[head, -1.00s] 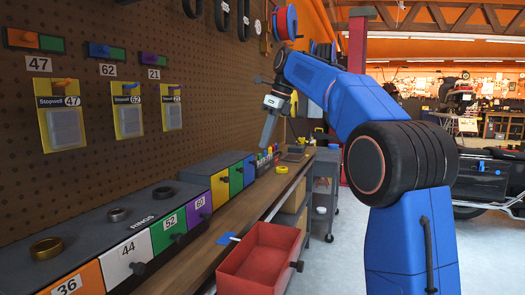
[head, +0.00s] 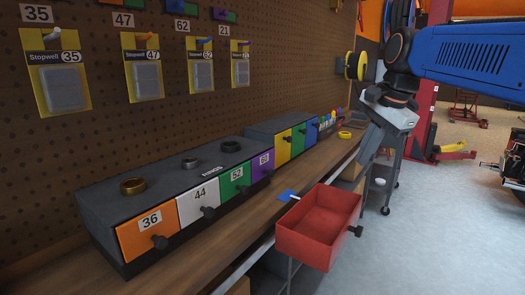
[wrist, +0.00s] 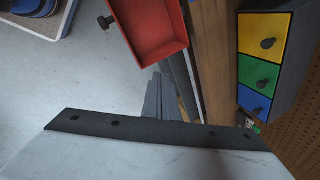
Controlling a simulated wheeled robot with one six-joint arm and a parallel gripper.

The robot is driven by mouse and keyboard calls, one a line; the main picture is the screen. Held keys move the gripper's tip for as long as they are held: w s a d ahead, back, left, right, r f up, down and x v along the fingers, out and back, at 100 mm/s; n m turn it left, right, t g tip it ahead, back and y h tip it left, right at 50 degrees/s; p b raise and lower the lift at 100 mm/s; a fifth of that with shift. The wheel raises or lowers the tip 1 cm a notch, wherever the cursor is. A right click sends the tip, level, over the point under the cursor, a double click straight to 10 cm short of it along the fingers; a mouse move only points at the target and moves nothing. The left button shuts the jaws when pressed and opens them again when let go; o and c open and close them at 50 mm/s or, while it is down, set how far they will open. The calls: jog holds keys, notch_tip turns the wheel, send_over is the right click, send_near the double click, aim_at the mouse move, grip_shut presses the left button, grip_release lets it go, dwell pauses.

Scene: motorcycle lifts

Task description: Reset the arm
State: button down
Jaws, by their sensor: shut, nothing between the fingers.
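My blue arm (head: 470,55) reaches in from the upper right of the head view. My gripper (head: 366,150) hangs from its black wrist, pointing down and a little left, beyond the open red drawer and near the bench edge. Its grey fingers also show in the wrist view (wrist: 160,98), close together and empty. They are apart from the red drawer (head: 315,238), which sticks out from the bench front. In the wrist view this drawer (wrist: 150,35) is above the fingers in the picture.
The wooden bench (head: 190,268) holds a box with orange, white, green and purple drawers (head: 148,232). A box with yellow, green and blue drawers (head: 283,148) stands farther back. Stopwell packs (head: 62,88) hang on the pegboard. Open floor (head: 430,235) lies to the right.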

jog(key=s+d+f+n+t+h, duration=0.1)
jog(key=s+d+f+n, duration=0.2)
jog(key=s+f+n, duration=1)
jog(key=s+f, duration=1)
jog(key=f, duration=0.1)
jog(key=shift+d+f+h, duration=0.15)
jog(key=shift+f+h, duration=0.15)
jog(key=shift+f, duration=0.05)
